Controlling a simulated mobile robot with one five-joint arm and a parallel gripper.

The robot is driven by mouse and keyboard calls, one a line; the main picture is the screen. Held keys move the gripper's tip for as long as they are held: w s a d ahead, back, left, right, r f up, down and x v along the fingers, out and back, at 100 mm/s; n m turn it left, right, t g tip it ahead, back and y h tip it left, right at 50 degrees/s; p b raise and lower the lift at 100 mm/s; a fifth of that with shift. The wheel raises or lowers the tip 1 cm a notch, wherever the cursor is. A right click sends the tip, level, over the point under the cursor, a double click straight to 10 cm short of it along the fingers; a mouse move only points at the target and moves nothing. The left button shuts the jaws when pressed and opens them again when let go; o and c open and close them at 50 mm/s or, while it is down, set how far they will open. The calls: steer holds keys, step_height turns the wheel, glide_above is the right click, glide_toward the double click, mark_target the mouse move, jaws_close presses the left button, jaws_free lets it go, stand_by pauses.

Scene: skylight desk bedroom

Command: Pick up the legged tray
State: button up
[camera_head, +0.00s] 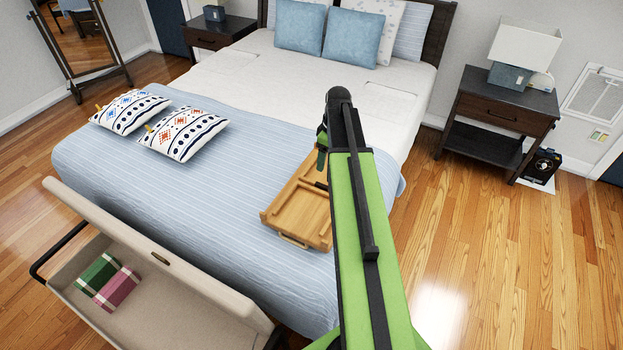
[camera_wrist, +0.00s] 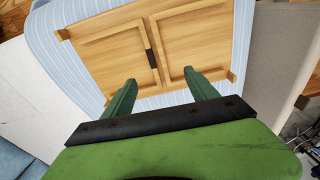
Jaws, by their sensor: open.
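The legged tray (camera_head: 301,212) is a light wooden panelled tray lying on the blue striped bedcover near the bed's right front corner. My arm hides its right side in the head view. In the wrist view the tray (camera_wrist: 108,58) fills the upper middle, with a dark strip at its centre and small wooden corner pieces. My gripper (camera_wrist: 162,88) is open, its two green fingers apart and pointing toward the tray, with nothing between them. In the head view the gripper (camera_head: 322,148) is partly hidden by my arm, over the tray's far part. I cannot tell if it touches the tray.
The bed (camera_head: 225,170) carries two patterned cushions (camera_head: 182,133) at left and pillows at its head. An open storage bench (camera_head: 150,255) with folded cloths stands at the bed's foot. A nightstand (camera_head: 495,115) stands at right.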

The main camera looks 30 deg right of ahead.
mark_target(321, 187)
steer(key=f+b, duration=0.5)
steer(key=b, duration=0.1)
steer(key=w+f+b, duration=0.1)
steer(key=f+b, duration=0.4)
steer(key=f, duration=0.1)
steer(key=w+f+b, duration=0.1)
steer(key=f+b, duration=0.5)
steer(key=shift+w+a+f+b, duration=0.1)
steer(key=shift+b, duration=0.25)
steer(key=shift+r, duration=0.2)
steer(key=shift+f, duration=0.15)
jaws_close()
